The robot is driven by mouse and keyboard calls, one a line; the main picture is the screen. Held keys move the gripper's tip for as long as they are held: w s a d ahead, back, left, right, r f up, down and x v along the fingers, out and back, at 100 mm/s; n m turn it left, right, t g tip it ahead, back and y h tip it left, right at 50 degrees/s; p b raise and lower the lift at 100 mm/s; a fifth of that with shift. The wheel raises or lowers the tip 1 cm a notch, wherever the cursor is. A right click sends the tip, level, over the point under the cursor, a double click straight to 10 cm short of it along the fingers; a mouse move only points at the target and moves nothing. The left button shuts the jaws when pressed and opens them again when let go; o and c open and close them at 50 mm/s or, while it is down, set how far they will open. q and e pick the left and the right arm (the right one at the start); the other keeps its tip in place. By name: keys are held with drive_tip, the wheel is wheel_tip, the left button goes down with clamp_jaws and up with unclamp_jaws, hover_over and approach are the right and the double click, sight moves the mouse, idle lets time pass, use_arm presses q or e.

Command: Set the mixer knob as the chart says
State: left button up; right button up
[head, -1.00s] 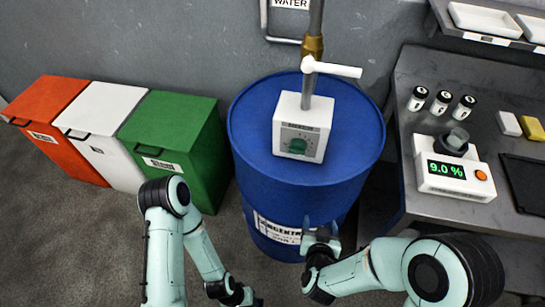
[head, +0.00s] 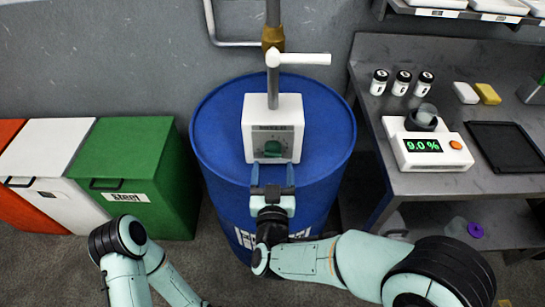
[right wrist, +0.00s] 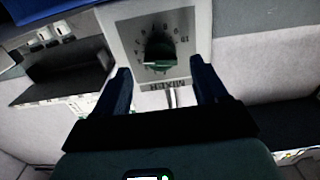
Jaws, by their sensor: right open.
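The mixer is a white box (head: 288,112) standing on top of a blue drum (head: 215,120), with a grey pipe and a white lever above it. Its green knob (head: 272,149) is low on the front face. In the right wrist view the knob (right wrist: 160,56) sits on a dial plate with numbers around it, seen upside down. My right gripper (head: 272,176) is open and empty, just in front of and below the knob, apart from it. Its blue fingers (right wrist: 160,85) show on either side below the dial. My left gripper is out of view. I see no readable chart.
A grey bench (head: 378,47) at the right holds a display unit (head: 425,148) reading 9.0 %, several small bottles, a black tray (head: 507,146), and a yellow sponge (head: 487,94). Green (head: 150,150), white and red bins stand left of the drum. A pipe runs up the wall behind.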

sight(273, 157)
drive_tip(key=shift+w, duration=2.15)
drive_tip(key=c, duration=1)
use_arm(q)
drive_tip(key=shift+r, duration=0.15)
